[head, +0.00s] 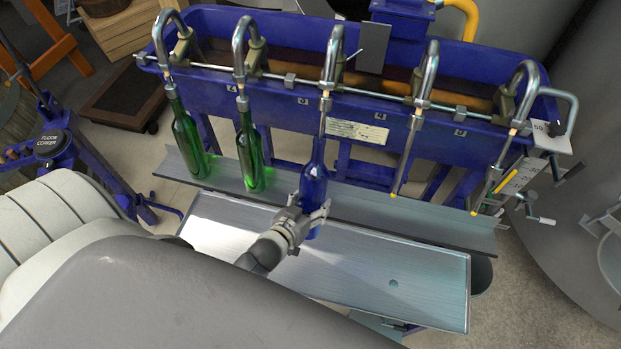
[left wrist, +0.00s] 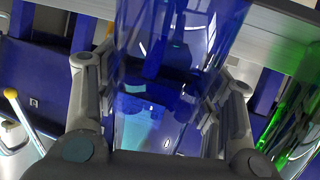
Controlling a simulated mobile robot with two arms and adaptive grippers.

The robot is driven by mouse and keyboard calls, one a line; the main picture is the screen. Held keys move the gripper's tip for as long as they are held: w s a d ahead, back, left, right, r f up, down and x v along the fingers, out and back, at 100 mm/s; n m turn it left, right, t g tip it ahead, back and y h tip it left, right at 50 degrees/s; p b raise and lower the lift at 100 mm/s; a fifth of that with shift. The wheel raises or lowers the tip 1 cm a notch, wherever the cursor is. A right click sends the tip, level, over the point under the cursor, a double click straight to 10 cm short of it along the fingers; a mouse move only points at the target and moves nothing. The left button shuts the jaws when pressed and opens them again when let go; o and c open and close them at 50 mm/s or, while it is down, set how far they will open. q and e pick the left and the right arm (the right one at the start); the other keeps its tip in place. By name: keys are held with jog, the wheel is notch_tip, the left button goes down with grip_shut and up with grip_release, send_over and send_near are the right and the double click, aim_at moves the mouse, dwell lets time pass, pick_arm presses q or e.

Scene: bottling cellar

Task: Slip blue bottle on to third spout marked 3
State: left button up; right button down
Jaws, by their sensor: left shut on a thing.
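The blue bottle (head: 314,180) is upright in the head view, under the third spout (head: 334,60) from the left. The spout's thin tube (head: 323,118) meets the bottle's mouth and its lower end is not visible, so it seems to run into the neck; I cannot tell how deep. My left gripper (head: 308,212) is shut around the bottle's lower body, above the metal tray's back edge. In the left wrist view the blue bottle (left wrist: 180,50) fills the space between the fingers of the gripper (left wrist: 160,92). My right gripper is in neither view.
Green bottles hang on the first (head: 187,140) and second (head: 250,150) spouts. The fourth (head: 427,70) and fifth (head: 522,85) spouts are bare, with tubes pointing down. A sloped metal shelf (head: 420,224) runs below, with a tray (head: 430,285) in front.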

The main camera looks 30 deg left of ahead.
pick_arm(q)
jog(key=shift+w+a+r+p, duration=0.1)
jog(key=shift+w+r+p, duration=0.3)
jog(key=shift+r+p, duration=0.5)
jog(key=shift+w+a+r+p, duration=0.15)
jog(key=shift+w+r+p, duration=0.3)
jog(key=shift+r+p, duration=0.5)
jog(key=shift+w+a+r+p, duration=0.1)
jog(key=shift+w+r+p, duration=0.3)
jog(key=shift+r+p, duration=0.5)
jog(key=shift+w+f+b, duration=0.2)
jog(key=shift+f+b, duration=0.05)
jog(key=shift+b, duration=0.55)
jog(key=w+a+f+t+b, duration=0.1)
jog(key=w+f+t+b, duration=0.2)
jog(key=w+b, duration=0.3)
jog(key=shift+a+m+b, duration=0.3)
jog(key=shift+m+b, duration=0.1)
jog(key=shift+b, duration=2.05)
jog(key=shift+s+f+b, duration=0.2)
jog(key=shift+f+b, duration=0.55)
jog(key=shift+f, duration=0.3)
jog(key=o, duration=1.3)
jog(key=shift+o, duration=0.6)
